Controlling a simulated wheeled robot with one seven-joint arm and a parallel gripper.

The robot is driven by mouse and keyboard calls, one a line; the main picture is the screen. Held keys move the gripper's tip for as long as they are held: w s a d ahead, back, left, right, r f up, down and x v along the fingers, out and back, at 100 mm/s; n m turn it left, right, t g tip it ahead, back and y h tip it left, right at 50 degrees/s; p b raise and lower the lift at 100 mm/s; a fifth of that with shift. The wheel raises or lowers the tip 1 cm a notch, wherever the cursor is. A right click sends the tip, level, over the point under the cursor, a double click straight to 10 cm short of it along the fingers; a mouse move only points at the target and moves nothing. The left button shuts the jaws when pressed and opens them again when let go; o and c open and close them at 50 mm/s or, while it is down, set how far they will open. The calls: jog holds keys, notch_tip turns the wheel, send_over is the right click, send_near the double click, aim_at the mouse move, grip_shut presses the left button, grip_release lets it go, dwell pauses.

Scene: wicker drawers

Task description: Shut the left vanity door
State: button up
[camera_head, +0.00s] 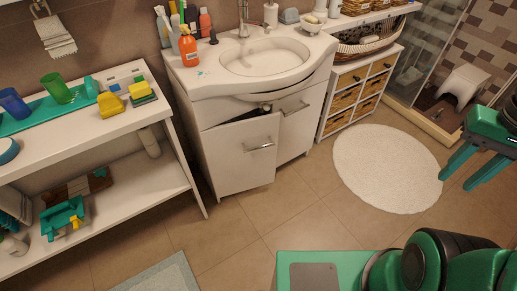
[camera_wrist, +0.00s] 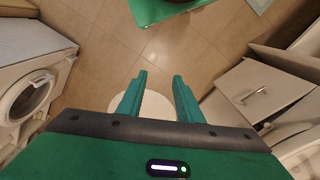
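The left vanity door (camera_head: 235,160) is a white panel under the sink, standing ajar with its right edge swung outward and a dark gap along its top. Its metal bar handle (camera_head: 261,146) is near its upper right. The right vanity door (camera_head: 300,125) looks closed. In the wrist view, a white panel with a bar handle, apparently the left door (camera_wrist: 238,82), is at the right. My gripper (camera_head: 476,168) is at the far right of the head view, well away from the door. Its two green fingers (camera_wrist: 159,95) are apart, with nothing between them but floor and rug below.
A white shelf (camera_head: 110,135) with cups and sponges stands left of the vanity. A wicker-drawer cabinet (camera_head: 325,125) stands right of it. A round white rug (camera_head: 387,165) lies on open tiled floor. A washing machine (camera_wrist: 30,90) shows left in the wrist view.

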jog(key=w+a+f+n+y, duration=0.1)
jog(key=w+a+f+n, duration=0.15)
jog(key=w, duration=0.45)
jog(key=w+a+f+n, duration=0.1)
jog(key=w+f, duration=0.3)
jog(key=w, duration=0.4)
jog(key=t+y, duration=0.5)
jog(key=y, duration=0.6)
send_near(260, 147)
jog(key=s+d+r, duration=0.1)
jog(key=s+r, duration=0.4)
jog(key=r, duration=0.2)
notch_tip(260, 147, down, 10)
jog(key=w+a+m+t+h, duration=0.1)
jog(key=a+m+t, duration=0.2)
jog(key=m+t, duration=0.45)
jog(key=shift+g, duration=0.55)
jog(key=x, duration=1)
jog(key=shift+w+d+f, duration=0.1)
jog(key=shift+w, duration=0.45)
jog(key=shift+c, duration=0.6)
grip_shut()
jog(key=shift+d, duration=0.1)
